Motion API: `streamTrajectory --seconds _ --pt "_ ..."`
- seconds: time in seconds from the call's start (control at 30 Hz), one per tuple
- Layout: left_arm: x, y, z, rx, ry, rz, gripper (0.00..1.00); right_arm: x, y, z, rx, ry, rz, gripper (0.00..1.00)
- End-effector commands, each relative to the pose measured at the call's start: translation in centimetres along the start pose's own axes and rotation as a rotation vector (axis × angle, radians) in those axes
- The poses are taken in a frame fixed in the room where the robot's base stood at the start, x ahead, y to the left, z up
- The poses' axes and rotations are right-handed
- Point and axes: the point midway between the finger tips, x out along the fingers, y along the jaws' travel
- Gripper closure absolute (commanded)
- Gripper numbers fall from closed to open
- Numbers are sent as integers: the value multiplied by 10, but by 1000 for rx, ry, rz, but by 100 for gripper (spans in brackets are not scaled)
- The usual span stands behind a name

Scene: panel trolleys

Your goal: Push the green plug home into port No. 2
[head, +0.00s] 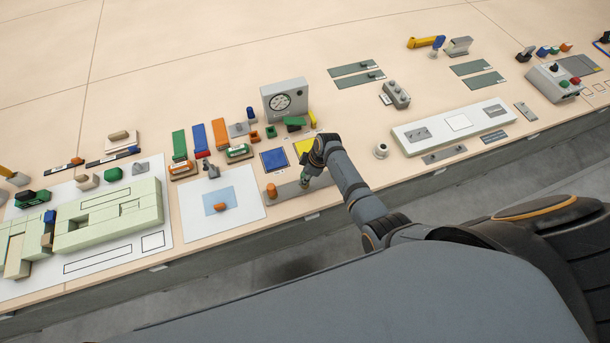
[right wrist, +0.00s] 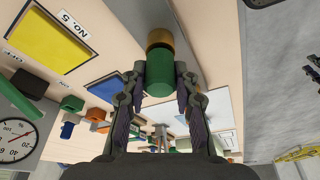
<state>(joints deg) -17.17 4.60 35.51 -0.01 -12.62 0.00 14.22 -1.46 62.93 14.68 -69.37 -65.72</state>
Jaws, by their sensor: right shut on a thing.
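The green plug (right wrist: 158,80) is a short green cylinder between the fingertips of my right gripper (right wrist: 160,82) in the right wrist view. The fingers are closed on its sides. In the head view, my right gripper (head: 306,178) points down at the right part of a low grey block (head: 290,189) near the table's front edge. An orange plug (head: 271,190) stands at the block's left end. It also shows beyond the green plug in the right wrist view (right wrist: 160,38). The green plug's lower end and port No. 2 are hidden. My left gripper is not in view.
Behind the block lie a blue square (head: 274,159) and a yellow square (head: 302,148). A dial box (head: 285,100) stands farther back. A white sheet (head: 240,200) lies left of the block.

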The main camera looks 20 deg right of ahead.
Motion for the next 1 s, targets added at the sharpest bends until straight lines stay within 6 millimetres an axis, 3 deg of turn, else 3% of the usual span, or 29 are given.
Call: streamTrajectory --seconds 0.27,0.3,0.47,0.77,1.0 --pt "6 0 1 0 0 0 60 7 0 2 0 0 0 100" --pt "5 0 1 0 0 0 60 6 0 2 0 0 1 67" --pt "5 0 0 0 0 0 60 6 0 2 0 0 0 45" --pt "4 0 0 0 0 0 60 6 0 2 0 0 0 45" --pt "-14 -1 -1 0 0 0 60 -12 0 1 0 0 -1 45"
